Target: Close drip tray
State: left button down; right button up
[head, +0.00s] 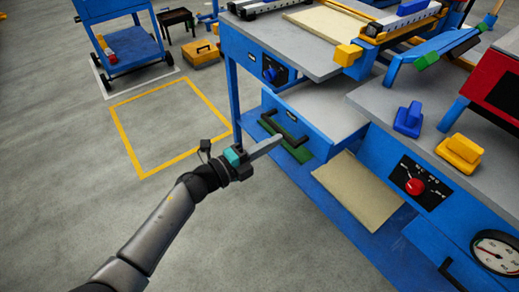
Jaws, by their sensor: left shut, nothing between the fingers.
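The drip tray (325,104) is a blue drawer with a grey inside, pulled out from the blue bench below its grey top. Its blue front carries a black bar handle (284,129). My left gripper (280,140) comes in from the lower left, its silver fingers shut with nothing between them. The fingertips are close to the handle and drawer front; I cannot tell whether they touch. My right gripper is not in view.
A control panel with a red knob (415,187) and a gauge (497,252) are on the bench at right. A beige board (357,190) lies on the lower shelf. A blue cart (126,47) stands at the back left. Open floor lies left of the bench.

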aim_at(291, 132)
pick_arm(q)
jog(key=b+x, duration=0.1)
jog(key=x, duration=0.5)
jog(key=shift+b, duration=0.3)
jog(key=b+x, duration=0.2)
jog(key=x, duration=0.4)
jog(key=shift+b, duration=0.4)
jog(key=shift+w+d, duration=0.3)
jog(key=shift+d, duration=0.15)
jog(key=shift+d+r+b, duration=0.1)
jog(key=shift+r+b, duration=0.05)
jog(key=shift+b, duration=0.15)
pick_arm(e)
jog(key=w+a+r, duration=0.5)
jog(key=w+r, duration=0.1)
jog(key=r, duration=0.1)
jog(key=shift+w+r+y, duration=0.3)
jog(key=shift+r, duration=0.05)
pick_arm(q)
jog(key=shift+r, duration=0.15)
